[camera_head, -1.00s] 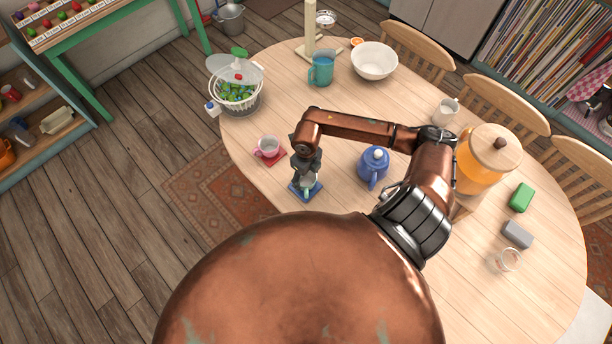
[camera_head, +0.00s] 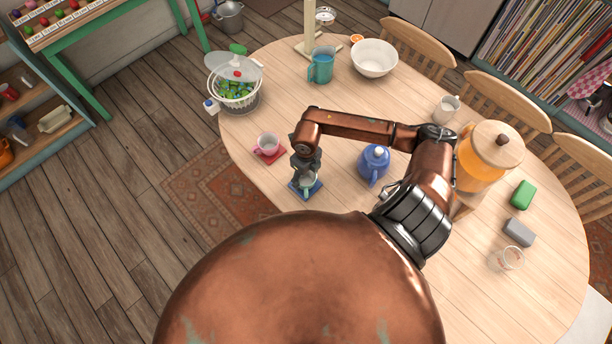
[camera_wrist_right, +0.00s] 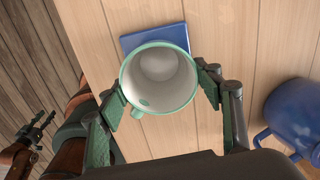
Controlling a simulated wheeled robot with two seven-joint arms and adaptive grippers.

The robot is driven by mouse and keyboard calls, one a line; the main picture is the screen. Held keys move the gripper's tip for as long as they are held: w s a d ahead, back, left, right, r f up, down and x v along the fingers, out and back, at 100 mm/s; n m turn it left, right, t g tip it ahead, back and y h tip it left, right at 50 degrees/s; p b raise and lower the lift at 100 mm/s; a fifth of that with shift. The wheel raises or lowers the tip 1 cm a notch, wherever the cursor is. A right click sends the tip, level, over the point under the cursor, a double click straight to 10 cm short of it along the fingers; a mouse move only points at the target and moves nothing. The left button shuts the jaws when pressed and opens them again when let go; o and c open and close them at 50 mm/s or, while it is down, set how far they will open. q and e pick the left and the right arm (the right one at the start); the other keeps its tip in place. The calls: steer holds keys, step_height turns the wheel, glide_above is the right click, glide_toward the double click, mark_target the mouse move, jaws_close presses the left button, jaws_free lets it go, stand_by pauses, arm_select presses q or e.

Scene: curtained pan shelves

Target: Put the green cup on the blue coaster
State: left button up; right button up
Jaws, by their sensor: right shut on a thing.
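The green cup (camera_wrist_right: 160,78), with a pale inside, is upright between the fingers of my right gripper (camera_wrist_right: 162,100), which is shut on it. In the head view the cup (camera_head: 307,181) is at the blue coaster (camera_head: 296,187), under my right gripper (camera_head: 306,172). In the wrist view the blue coaster (camera_wrist_right: 175,35) shows past the cup's far rim, and the cup hides part of it. I cannot tell whether the cup touches it. Part of what looks like my left gripper (camera_wrist_right: 35,130) shows at the left of the wrist view; its jaw state is unclear.
A pink cup on a red coaster (camera_head: 268,158) stands just left of the blue coaster. A blue teapot (camera_head: 374,162) stands to the right. A colander with a lid (camera_head: 236,92) is at the table's left edge. The table's middle behind my arm is clear.

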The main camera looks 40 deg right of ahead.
steer(key=shift+f, duration=0.2)
steer(key=o, duration=1.4)
steer(key=shift+r, duration=0.1)
step_height(320, 180, up, 12)
steer(key=shift+f, duration=0.1)
steer(key=shift+c, duration=0.6)
jaws_close()
stand_by(1.0)
